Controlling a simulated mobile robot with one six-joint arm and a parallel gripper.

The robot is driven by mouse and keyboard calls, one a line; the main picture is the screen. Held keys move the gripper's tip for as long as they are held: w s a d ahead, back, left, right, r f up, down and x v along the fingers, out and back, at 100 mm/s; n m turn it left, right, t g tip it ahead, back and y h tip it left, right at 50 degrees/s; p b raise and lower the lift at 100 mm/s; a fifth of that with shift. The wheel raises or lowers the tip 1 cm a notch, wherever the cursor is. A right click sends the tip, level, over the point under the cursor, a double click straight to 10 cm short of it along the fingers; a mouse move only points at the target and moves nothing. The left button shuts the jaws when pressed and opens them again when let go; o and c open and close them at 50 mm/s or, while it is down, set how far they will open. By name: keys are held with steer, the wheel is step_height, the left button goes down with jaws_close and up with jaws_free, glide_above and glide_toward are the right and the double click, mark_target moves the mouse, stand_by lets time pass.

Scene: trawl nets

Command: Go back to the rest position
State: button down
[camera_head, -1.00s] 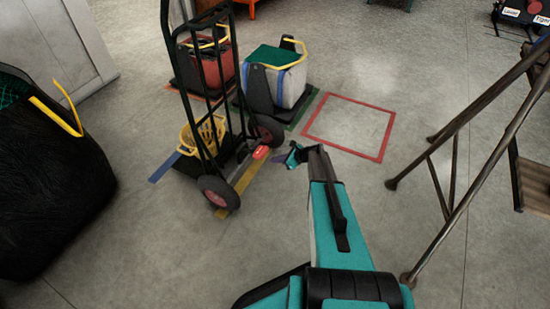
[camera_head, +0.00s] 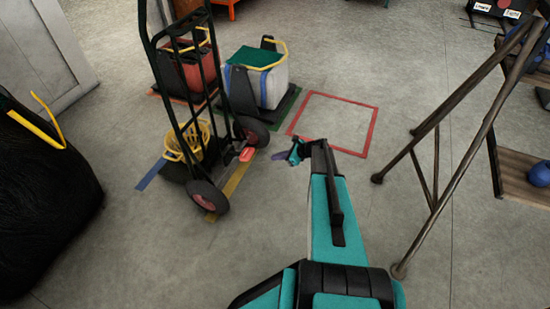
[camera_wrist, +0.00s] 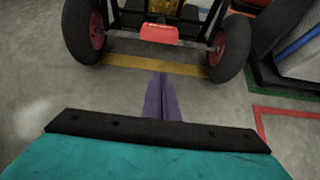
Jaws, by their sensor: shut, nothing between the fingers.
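My gripper (camera_head: 281,156) is at the end of my teal arm, held out ahead over the floor. In the wrist view its purple fingers (camera_wrist: 161,97) are together with nothing between them. It is apart from the dark green hand truck (camera_head: 188,110), which stands just to its left in the head view. In the wrist view, the hand truck's two wheels and a red part (camera_wrist: 160,33) between them are ahead of the fingers.
A red-outlined floor square (camera_head: 337,122) is empty. Red (camera_head: 182,70) and white (camera_head: 268,83) containers stand behind the hand truck, a yellow basket (camera_head: 187,141) beside it. A black bag (camera_head: 45,200) is at left, a wooden-stepped ladder-like frame (camera_head: 475,130) at right. Floor between is clear.

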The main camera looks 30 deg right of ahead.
steer(key=shift+a, duration=0.1)
stand_by(0.4)
steer(key=s+a+r+n+g+y+p, duration=0.1)
steer(key=s+a+n+g+p, duration=0.2)
steer(key=a, duration=1.1)
steer(key=s+a+r+n+g+y+p, duration=0.15)
steer(key=s+a+p, duration=0.35)
steer(key=a, duration=0.9)
steer(key=s+a+r+n+g+h+p, duration=0.1)
steer(key=s+a+n+g+p, duration=0.3)
steer(key=s, duration=0.4)
steer(key=s+a+r+n+g+h+p, duration=0.1)
steer(key=s+a+n+h, duration=0.1)
steer(key=s+a+n, duration=0.45)
steer(key=s+d+r+n+g+h+p, duration=0.1)
steer(key=s+d+r+n+h, duration=0.1)
steer(key=s+n, duration=0.2)
steer(key=s+d+r+n+g+h, duration=0.2)
steer(key=s+n, duration=0.3)
steer(key=s, duration=0.5)
steer(key=s+d+r+n+g+h+p, duration=0.1)
steer(key=s+d+r+n+h, duration=0.1)
steer(key=s+d+n, duration=0.2)
steer(key=s, duration=0.3)
steer(key=shift+s+d+n+p, duration=0.2)
steer(key=shift+d+n+p, duration=0.05)
steer(key=shift+n+p, duration=0.1)
